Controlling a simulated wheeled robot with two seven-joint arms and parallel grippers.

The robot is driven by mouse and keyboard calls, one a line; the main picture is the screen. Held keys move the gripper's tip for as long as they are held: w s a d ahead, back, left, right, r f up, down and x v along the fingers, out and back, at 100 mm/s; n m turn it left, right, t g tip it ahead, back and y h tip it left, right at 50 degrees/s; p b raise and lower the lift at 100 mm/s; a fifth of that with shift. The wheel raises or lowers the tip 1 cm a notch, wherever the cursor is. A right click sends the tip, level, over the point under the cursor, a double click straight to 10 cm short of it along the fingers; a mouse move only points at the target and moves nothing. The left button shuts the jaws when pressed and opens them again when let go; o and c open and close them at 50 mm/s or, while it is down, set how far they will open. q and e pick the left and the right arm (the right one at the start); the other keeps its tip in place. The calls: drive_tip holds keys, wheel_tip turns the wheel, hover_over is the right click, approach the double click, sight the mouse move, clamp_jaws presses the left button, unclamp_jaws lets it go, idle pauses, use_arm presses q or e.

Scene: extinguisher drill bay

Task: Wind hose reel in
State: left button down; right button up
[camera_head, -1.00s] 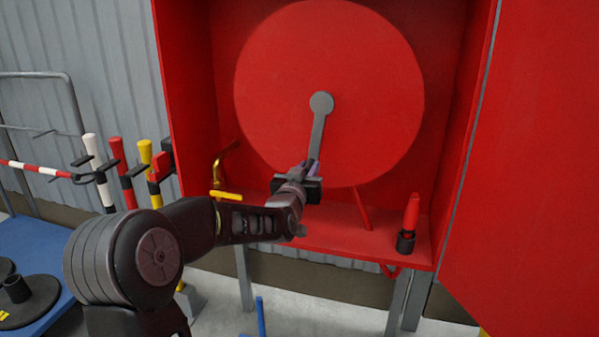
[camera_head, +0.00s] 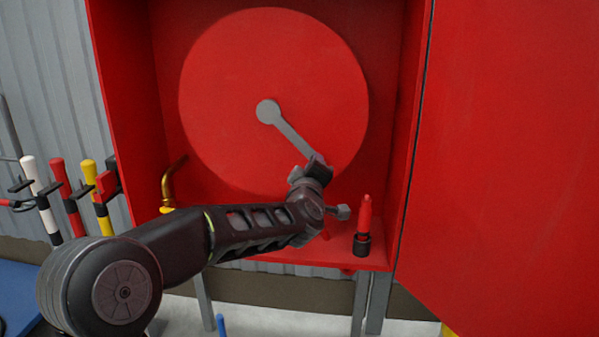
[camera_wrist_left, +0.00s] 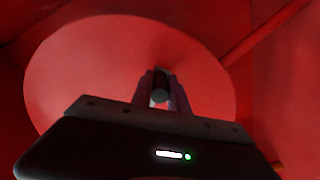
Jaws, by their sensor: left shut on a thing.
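The hose reel (camera_head: 235,75) is a large red disc inside an open red cabinet. A grey crank arm (camera_head: 290,132) runs from its hub down and to the right. My left gripper (camera_head: 318,166) is at the outer end of the crank, near the disc's lower right edge. In the left wrist view its fingers (camera_wrist_left: 161,92) are shut around the dark crank handle (camera_wrist_left: 160,96), whose round grey end shows between them. The red disc (camera_wrist_left: 75,75) fills the background there. The handle is mostly hidden by the gripper in the head view. My right gripper is not in view.
A red nozzle (camera_head: 365,215) stands in a black holder on the cabinet shelf, right of my left wrist. A brass pipe (camera_head: 169,182) is at the cabinet's left. The open red door (camera_head: 505,150) fills the right. Several coloured posts (camera_head: 65,190) stand left.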

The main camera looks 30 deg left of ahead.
sight(323, 150)
use_arm(q)
drive_tip(key=shift+w+d+r+n, duration=0.2)
drive_tip(key=shift+d+r+n, duration=0.3)
drive_tip(key=shift+r, duration=0.1)
drive_tip(key=shift+w+d+r+n, duration=0.15)
drive_tip(key=shift+d+r+n, duration=0.25)
drive_tip(key=shift+r+n, duration=0.15)
drive_tip(key=c, duration=1.3)
unclamp_jaws()
drive_tip(key=shift+s, duration=0.15)
drive_tip(key=p+v, duration=0.1)
drive_tip(key=v, duration=0.6)
drive_tip(key=shift+s+d, duration=0.15)
drive_tip(key=shift+s, duration=0.1)
